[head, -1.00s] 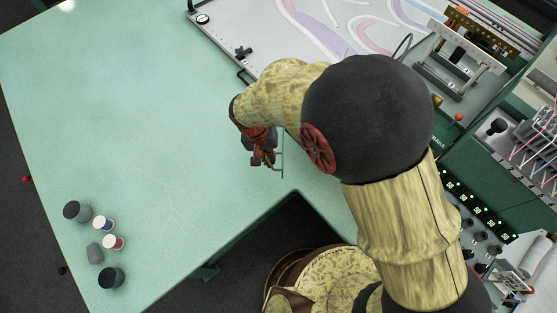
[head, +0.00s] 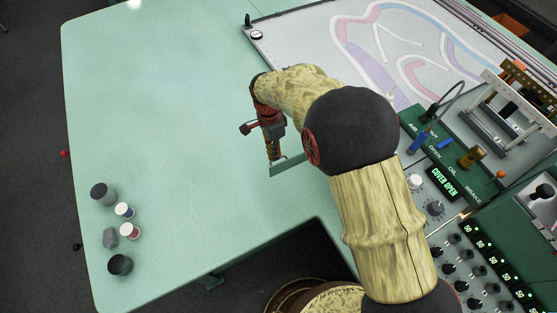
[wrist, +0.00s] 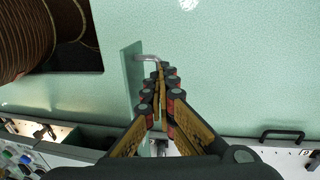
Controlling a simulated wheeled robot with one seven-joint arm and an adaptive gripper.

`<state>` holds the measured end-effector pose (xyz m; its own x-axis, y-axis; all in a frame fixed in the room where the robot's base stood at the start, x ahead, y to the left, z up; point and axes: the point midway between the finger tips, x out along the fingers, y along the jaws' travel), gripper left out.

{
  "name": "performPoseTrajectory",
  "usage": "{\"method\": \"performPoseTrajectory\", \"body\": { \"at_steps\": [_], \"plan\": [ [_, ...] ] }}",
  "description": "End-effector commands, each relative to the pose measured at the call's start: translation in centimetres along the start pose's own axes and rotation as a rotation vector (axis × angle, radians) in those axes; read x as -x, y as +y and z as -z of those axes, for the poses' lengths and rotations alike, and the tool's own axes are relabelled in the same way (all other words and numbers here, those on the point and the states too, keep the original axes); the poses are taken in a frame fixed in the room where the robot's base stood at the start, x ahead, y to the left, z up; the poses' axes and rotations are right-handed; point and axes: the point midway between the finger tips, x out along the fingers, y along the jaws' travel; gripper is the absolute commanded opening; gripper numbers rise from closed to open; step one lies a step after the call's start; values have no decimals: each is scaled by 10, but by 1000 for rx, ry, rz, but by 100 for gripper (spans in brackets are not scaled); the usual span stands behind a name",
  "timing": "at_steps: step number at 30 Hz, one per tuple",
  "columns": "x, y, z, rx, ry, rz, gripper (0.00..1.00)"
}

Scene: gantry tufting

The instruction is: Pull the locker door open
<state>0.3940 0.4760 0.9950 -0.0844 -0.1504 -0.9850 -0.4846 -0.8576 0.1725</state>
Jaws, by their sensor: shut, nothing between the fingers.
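The locker door (wrist: 132,85) shows in the wrist view as a narrow teal panel, seen nearly edge-on, left of my fingers. A bent grey metal handle (wrist: 147,58) sticks out from its upper part towards my fingertips. My gripper (wrist: 162,72) is shut and empty, its tips right beside the handle's end; I cannot tell whether they touch. The locker's inside is hidden in the head view by my arm and the door.
The green tabletop (head: 190,130) is mostly clear. Several small spools and jars, one a dark jar (head: 120,265), stand at its lower left. A patterned white panel (head: 310,30) lies at the top. A control console (head: 440,185) reading "COVER OPEN" stands right of my arm.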

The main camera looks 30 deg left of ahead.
Motion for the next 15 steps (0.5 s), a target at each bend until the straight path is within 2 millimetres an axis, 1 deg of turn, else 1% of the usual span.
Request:
{"method": "performPoseTrajectory", "body": {
  "at_steps": [1,9,15],
  "plan": [
    [-6,-1,1,-22,-6,-10,0],
    [-4,-12,5,-106,-20,-9,0],
    [-3,-15,6,-123,-22,-9,0]
  ]
}}
